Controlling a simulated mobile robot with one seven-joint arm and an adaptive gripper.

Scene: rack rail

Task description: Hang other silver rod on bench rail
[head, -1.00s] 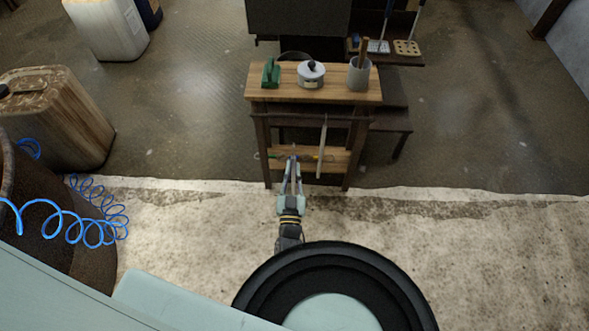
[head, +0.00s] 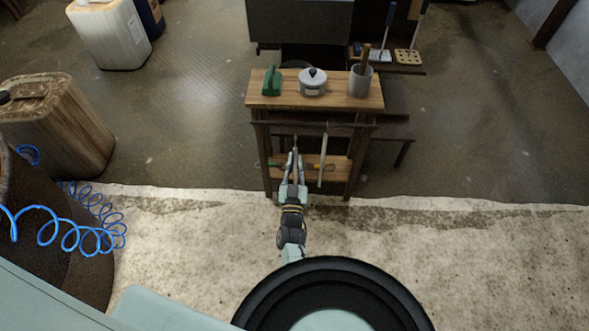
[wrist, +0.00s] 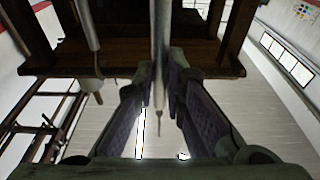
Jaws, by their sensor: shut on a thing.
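My gripper (head: 294,165) is in front of the bench (head: 342,102), just below its dark front rail (head: 285,125). It is shut on a thin silver rod (wrist: 160,45), which stands between the two fingers in the wrist view. In that view the held rod's thin tip shows past the fingers. The other silver rod (head: 322,160) hangs from the rail to the right of my gripper. It also shows at the left of the wrist view (wrist: 87,25). I cannot tell whether the held rod touches the rail.
A green object (head: 271,82), a lidded grey pot (head: 312,83) and a grey cup (head: 360,82) stand on the bench top. The lower shelf (head: 340,167) holds small tools behind my gripper. Blue coiled hose (head: 85,235) lies at left.

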